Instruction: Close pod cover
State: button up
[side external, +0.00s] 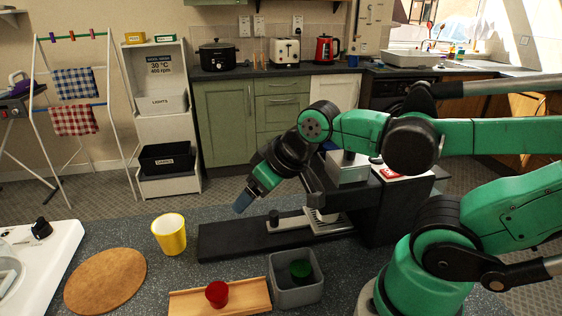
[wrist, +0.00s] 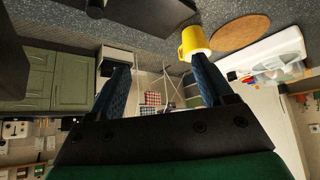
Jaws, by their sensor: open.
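The black pod machine (side external: 385,210) stands behind my arm in the side view, with a long black base (side external: 225,241) reaching left. A silver-grey block (side external: 347,168) sits at its upper part, partly hidden by my arm. I cannot tell for certain which part is the cover or how far it stands open. My gripper (side external: 243,203) points down and left above the base's left part, apart from the machine's upper part. In the wrist view my gripper (wrist: 160,80) has its two blue fingers wide apart, with nothing between them.
A yellow cup (side external: 170,234) and round wooden board (side external: 106,281) stand left. A red pod-like cup (side external: 217,294) sits on a wooden tray (side external: 250,293); a green one (side external: 300,270) lies in a grey bin (side external: 296,293). Some counter between the yellow cup and bin is clear.

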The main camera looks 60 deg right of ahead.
jog(key=shift+d+r, duration=0.15)
jog(key=c, duration=0.3)
jog(key=d+n, duration=0.1)
jog(key=d+r+n+g, duration=0.1)
jog(key=n, duration=0.1)
jog(key=shift+s+d+r+g, duration=0.1)
jog(key=shift+s+r+g, duration=0.2)
grip_shut()
notch_tip(320, 180, up, 14)
jog(key=n+g+y, duration=0.3)
jog(key=n+g, duration=0.5)
jog(key=n, duration=1.3)
send_over(352, 164)
jog(key=shift+n, duration=0.4)
jog(key=x, duration=0.3)
jog(key=d+x, duration=0.1)
jog(key=x, duration=0.1)
jog(key=w+x, duration=0.1)
jog(key=x, duration=0.2)
jog(key=shift+d+f, duration=0.1)
jog(key=shift+f, duration=0.45)
jog(key=shift+w+d, duration=0.3)
jog(key=shift+d, duration=0.2)
